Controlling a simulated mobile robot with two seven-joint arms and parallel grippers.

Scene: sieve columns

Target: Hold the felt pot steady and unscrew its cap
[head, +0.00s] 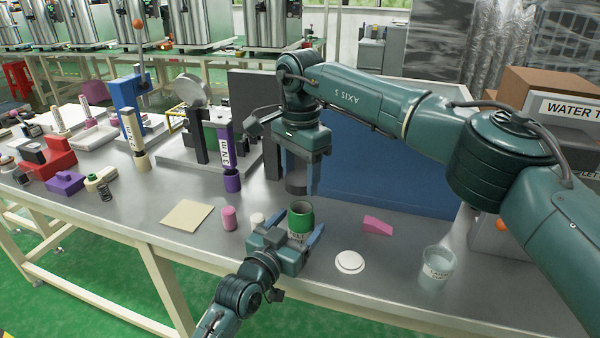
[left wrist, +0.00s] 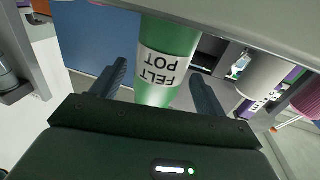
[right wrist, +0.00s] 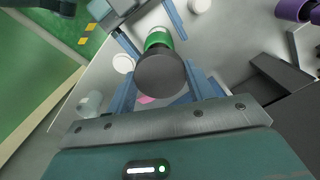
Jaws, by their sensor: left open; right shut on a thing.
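The green felt pot (head: 300,219) stands upright on the metal bench, its top open and hollow. Its "FELT POT" label shows in the left wrist view (left wrist: 163,68). My left gripper (head: 288,236) is open, with its fingers on either side of the pot; the left wrist view shows gaps beside it. My right gripper (head: 301,180) points down above the pot, shut on the dark grey cap (head: 296,183). The cap is off the pot. In the right wrist view the cap (right wrist: 161,74) covers part of the green pot.
A white disc (head: 349,262), a pink wedge (head: 377,226) and a clear beaker (head: 436,272) lie to the right. A pink cylinder (head: 229,219), a small white piece (head: 257,220) and a beige pad (head: 187,216) are left. A blue panel (head: 385,178) stands behind.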

